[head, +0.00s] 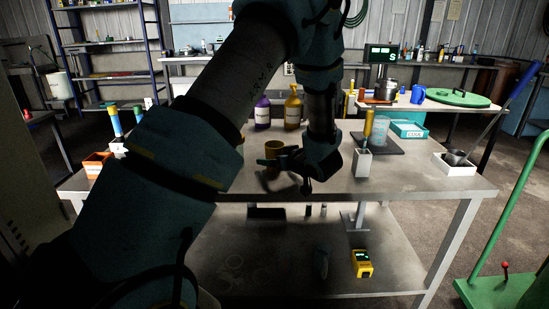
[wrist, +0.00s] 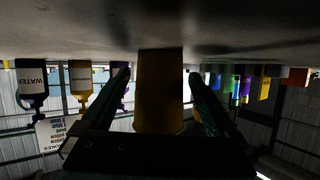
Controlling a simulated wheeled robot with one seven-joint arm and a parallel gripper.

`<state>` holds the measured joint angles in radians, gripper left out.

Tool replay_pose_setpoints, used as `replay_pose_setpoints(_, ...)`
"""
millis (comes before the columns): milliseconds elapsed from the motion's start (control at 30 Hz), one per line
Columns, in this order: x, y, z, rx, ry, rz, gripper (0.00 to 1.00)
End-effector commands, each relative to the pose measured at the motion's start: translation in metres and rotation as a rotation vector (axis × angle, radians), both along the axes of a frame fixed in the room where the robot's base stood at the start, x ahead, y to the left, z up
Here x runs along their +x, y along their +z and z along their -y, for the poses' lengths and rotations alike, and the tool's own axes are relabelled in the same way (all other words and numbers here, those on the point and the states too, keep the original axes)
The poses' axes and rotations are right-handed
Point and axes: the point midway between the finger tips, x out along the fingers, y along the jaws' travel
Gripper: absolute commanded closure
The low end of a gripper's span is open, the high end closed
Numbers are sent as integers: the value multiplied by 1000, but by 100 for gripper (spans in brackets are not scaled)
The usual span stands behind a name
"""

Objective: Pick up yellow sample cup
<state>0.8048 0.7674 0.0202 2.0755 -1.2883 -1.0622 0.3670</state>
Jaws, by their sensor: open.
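The yellow sample cup (head: 273,149) stands on the grey table (head: 412,187), near its middle. In the wrist view, which is upside down, the cup (wrist: 160,92) fills the centre and its base meets the table surface. My gripper (head: 275,162) is low over the table at the cup. In the wrist view my gripper (wrist: 159,74) is open, with one dark finger on each side of the cup. A gap shows beside the cup near each fingertip. The fingers partly hide the cup's lower part in the head view.
A purple bottle (head: 262,113) and a yellow bottle (head: 293,108) stand behind the cup. To the right are a grey holder (head: 363,162) with a yellow-handled tool, a clear container (head: 380,133) and a teal box (head: 408,129). An orange bin (head: 95,165) is at the left edge.

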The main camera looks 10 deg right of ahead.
Motion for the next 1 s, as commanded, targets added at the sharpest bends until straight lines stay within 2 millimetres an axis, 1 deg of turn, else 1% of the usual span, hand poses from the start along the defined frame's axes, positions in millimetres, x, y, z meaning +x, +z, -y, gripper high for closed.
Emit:
replay_pose_setpoints(67, 0, 0, 0, 0, 0, 0, 6)
replay_pose_setpoints(900, -1, 0, 0, 1, 0, 0, 100)
replay_pose_setpoints(1000, -1, 0, 0, 1, 0, 0, 100)
